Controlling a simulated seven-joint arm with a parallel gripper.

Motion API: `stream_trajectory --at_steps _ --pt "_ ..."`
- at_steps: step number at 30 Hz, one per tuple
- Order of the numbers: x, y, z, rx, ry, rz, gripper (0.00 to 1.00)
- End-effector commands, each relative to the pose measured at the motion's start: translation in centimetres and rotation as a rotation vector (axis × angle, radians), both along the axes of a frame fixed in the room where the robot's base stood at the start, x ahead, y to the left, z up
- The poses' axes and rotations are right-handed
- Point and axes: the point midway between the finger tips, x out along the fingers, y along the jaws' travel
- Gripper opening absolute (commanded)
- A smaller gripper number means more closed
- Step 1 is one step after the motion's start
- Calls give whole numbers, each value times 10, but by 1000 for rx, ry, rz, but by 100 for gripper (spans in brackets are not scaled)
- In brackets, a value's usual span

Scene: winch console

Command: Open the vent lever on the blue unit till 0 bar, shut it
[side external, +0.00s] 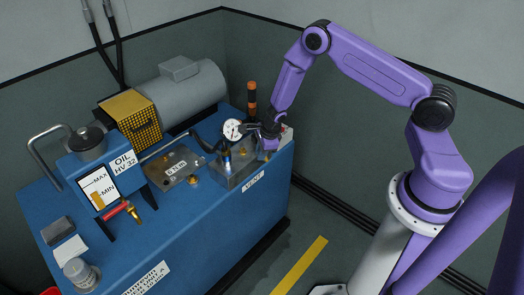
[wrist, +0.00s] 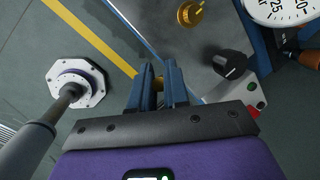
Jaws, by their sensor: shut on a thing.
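The blue unit (side external: 215,225) carries a label reading VENT (side external: 253,181) at its right front edge. My gripper (side external: 268,142) is low over the right end of the unit, above that label. In the wrist view its blue fingers (wrist: 159,88) are close together on a small dark part, which I take to be the vent lever; the fingers hide most of it, so its angle cannot be told. The white pressure gauge (side external: 233,130) stands left of the gripper. In the wrist view only part of the gauge dial (wrist: 283,10) shows, and its needle cannot be read.
Near my fingers are a black knob (wrist: 230,63), a brass knob (wrist: 190,12) and a red button (wrist: 252,87). An orange-and-black handle (side external: 252,98) stands behind the gauge. An oil tank (side external: 97,175) and grey motor (side external: 187,90) are further left. Floor is clear in front.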

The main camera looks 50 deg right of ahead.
Motion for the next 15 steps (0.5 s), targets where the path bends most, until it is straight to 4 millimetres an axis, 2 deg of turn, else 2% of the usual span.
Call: stream_trajectory --at_steps 7,8,9,10,15 --pt "0 -1 0 0 0 -4 0" --pt "0 -1 0 0 0 -4 22" --pt "0 -1 0 0 0 -4 35" --pt "0 -1 0 0 0 -3 41" --pt "0 -1 0 1 0 -3 41"
